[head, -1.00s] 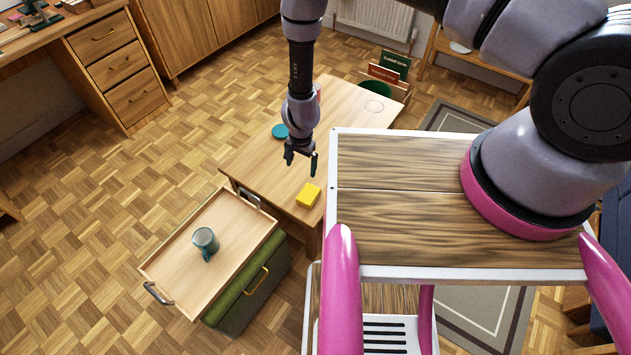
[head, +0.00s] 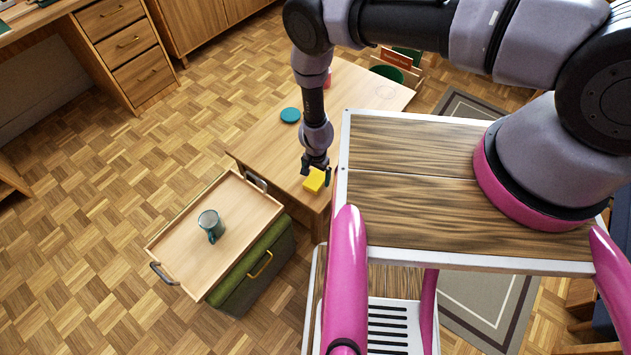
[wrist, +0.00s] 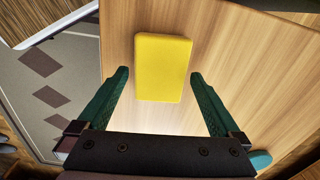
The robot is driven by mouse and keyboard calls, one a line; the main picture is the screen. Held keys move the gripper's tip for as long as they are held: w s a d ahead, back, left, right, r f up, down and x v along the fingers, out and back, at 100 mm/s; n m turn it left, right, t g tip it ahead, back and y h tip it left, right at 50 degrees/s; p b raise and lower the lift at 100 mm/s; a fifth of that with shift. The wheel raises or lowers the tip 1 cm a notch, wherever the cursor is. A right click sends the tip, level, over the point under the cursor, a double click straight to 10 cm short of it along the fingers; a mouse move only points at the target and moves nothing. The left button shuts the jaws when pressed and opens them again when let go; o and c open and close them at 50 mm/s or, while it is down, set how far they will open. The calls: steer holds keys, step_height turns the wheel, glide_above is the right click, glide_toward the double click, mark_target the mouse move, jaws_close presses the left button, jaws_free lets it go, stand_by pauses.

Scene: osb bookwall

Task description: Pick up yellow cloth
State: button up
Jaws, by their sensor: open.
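The yellow cloth (head: 314,180) is a small folded block lying on the wooden table (head: 262,133), near its front end. In the wrist view the yellow cloth (wrist: 162,67) lies flat, ahead of and partly between my open fingers. My gripper (head: 316,174) is low over the table at the cloth. In the wrist view my gripper (wrist: 160,88) has both green fingers apart, one on each side of the cloth's near end, with nothing held. I cannot tell the exact height of the fingertips above the table.
A teal disc (head: 290,115) lies farther back on the table. A wooden tray (head: 180,262) with a teal mug (head: 210,225) sits on a green ottoman (head: 265,275) at the front left. A green round item (head: 386,74) is at the table's far end.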

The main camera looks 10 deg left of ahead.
mark_target(316, 178)
steer(key=shift+f, duration=0.35)
steer(key=c, duration=1.2)
steer(key=shift+r, duration=0.1)
step_height(316, 178, up, 10)
